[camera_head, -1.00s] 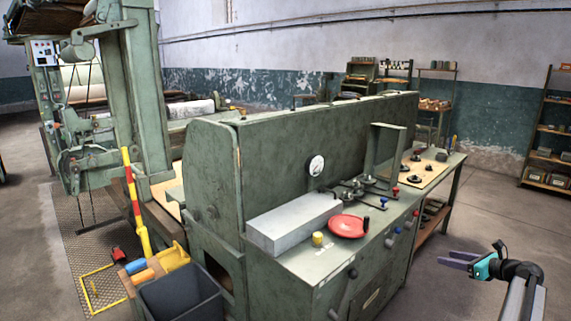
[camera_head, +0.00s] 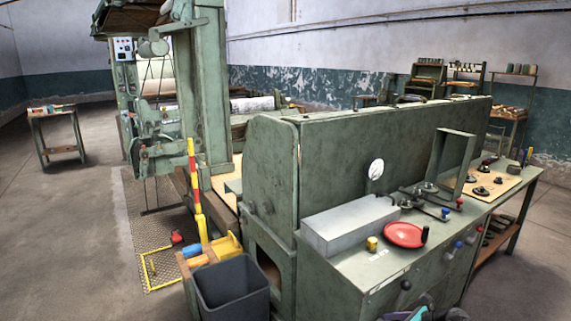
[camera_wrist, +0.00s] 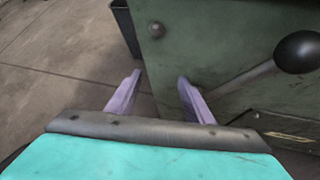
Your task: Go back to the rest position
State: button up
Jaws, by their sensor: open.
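My gripper (camera_wrist: 158,88) shows in the wrist view with its two purple fingers spread apart and nothing between them. Beyond the fingers are the bare floor, a green metal panel (camera_wrist: 212,45) and a lever with a black ball knob (camera_wrist: 302,52). I cannot tell how close the fingers are to the panel. In the head view only a small part of my gripper (camera_head: 408,314) shows at the bottom edge, in front of the green machine cabinet (camera_head: 340,290).
A red dish (camera_head: 403,234), a yellow knob (camera_head: 372,243) and a grey block (camera_head: 348,224) are on the cabinet top. A dark bin (camera_head: 232,288) stands at its left end. A small table (camera_head: 58,135) is at far left. Open floor lies on the left.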

jog(key=s+a+f+n+g+h, duration=0.1)
jog(key=s+a+f+n+g, duration=0.35)
jog(key=s+a+f, duration=0.6)
jog(key=s+a+f+n+g, duration=0.45)
jog(key=s+a+f, duration=0.25)
jog(key=s+a, duration=0.6)
jog(key=s+a+f+n+g+h, duration=0.1)
jog(key=s+a+f+n+h, duration=0.1)
jog(key=s+n, duration=0.3)
jog(key=s+a+f+n+g+h, duration=0.1)
jog(key=s+a+f+n, duration=0.15)
jog(key=s, duration=0.55)
jog(key=s+d+n+g+h, duration=0.1)
jog(key=s+d+n+h, duration=0.3)
jog(key=s+d+n, duration=0.3)
jog(key=n, duration=0.5)
jog(key=shift+s+d+r+g, duration=0.2)
jog(key=shift+s+d+g, duration=0.1)
jog(key=shift+s+d, duration=0.1)
